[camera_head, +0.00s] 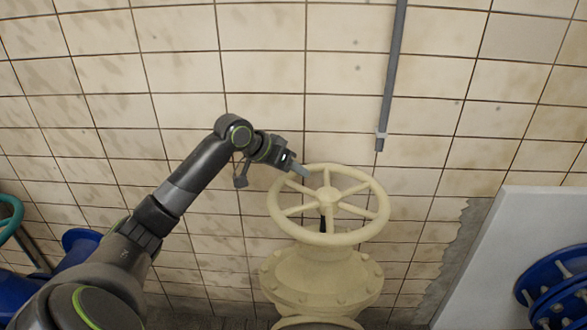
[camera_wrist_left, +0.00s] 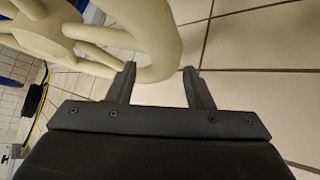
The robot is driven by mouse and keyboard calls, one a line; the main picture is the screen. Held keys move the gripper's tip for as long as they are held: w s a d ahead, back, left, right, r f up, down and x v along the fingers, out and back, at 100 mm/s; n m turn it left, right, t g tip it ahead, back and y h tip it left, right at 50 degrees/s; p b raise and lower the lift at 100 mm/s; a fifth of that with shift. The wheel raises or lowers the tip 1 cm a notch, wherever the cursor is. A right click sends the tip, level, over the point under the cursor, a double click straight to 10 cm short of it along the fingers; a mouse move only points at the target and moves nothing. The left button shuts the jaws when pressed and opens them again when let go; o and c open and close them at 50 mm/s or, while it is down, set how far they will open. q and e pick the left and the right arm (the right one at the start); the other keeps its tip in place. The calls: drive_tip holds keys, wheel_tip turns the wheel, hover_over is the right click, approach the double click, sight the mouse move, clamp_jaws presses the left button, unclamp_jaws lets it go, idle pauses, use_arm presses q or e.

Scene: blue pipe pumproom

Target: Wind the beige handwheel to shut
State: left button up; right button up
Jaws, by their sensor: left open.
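The beige handwheel (camera_head: 376,222) sits level on top of a beige flanged valve body (camera_head: 322,280) in the head view. It has a round rim, several spokes and a central hub. My left gripper (camera_head: 301,170) is at the far left part of the rim. In the left wrist view the handwheel (camera_wrist_left: 160,35) fills the upper left, and its rim comes down between the two open fingers of my left gripper (camera_wrist_left: 160,84). The rim looks nearer the left finger; I cannot tell whether it touches. My right gripper is not in view.
A tiled wall (camera_head: 265,60) stands behind the valve, with a grey vertical conduit (camera_head: 391,75) on it. A pale slab (camera_head: 500,265) and a blue flange (camera_head: 555,293) are at the right. Blue pipework (camera_head: 80,243) and a teal wheel (camera_head: 10,217) are at the left.

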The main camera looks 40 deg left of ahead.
use_arm(q)
drive_tip(key=shift+w+d+f, duration=0.1)
drive_tip(key=shift+w+f, duration=0.05)
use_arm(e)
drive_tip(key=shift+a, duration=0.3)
use_arm(q)
clamp_jaws()
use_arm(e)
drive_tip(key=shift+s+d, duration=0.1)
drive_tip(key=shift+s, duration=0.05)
